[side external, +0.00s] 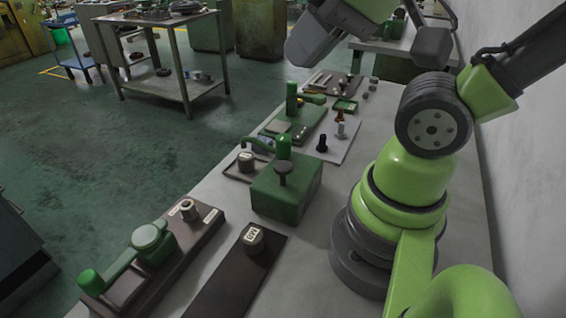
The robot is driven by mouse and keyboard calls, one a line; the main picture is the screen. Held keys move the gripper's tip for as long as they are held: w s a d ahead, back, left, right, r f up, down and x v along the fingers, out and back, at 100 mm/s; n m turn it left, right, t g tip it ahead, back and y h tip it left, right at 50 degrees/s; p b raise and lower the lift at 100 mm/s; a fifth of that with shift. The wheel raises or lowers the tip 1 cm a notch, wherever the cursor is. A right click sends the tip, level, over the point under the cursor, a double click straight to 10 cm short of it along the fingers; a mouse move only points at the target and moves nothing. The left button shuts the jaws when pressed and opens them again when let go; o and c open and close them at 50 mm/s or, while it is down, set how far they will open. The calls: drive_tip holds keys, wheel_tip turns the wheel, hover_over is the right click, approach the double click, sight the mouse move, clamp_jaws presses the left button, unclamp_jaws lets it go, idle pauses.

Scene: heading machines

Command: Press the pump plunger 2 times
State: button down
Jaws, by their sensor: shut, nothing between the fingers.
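The pump is a green box (288,200) standing on the bench, left of my arm's base. A dark round-headed plunger (283,172) stands upright from its top. A green upright cylinder with a curved spout (284,146) rises behind the plunger, the spout reaching left. A small pale round part (245,161) on a dark tray sits below the spout. Grey and green parts of my arm cross the top edge of the picture, high above the bench and away from the plunger. I cannot make out any gripper fingertips. Nothing visible touches the plunger.
A lever fixture (150,240) lies at the front left. A dark plate (235,285) with a marked knob (252,239) lies in front of the pump. Another green fixture (296,115) and dark bolts (322,143) stand behind it. A wall runs along the right.

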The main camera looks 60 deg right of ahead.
drive_tip(key=f+m+g, duration=0.1)
drive_tip(key=m, duration=0.1)
drive_tip(key=m+g+y, duration=0.7)
drive_tip(key=m, duration=1.3)
hover_over(280, 164)
wheel_tip(280, 164, down, 8)
drive_tip(key=shift+f, duration=0.15)
drive_tip(key=shift+f, duration=4.35)
drive_tip(key=shift+f, duration=0.4)
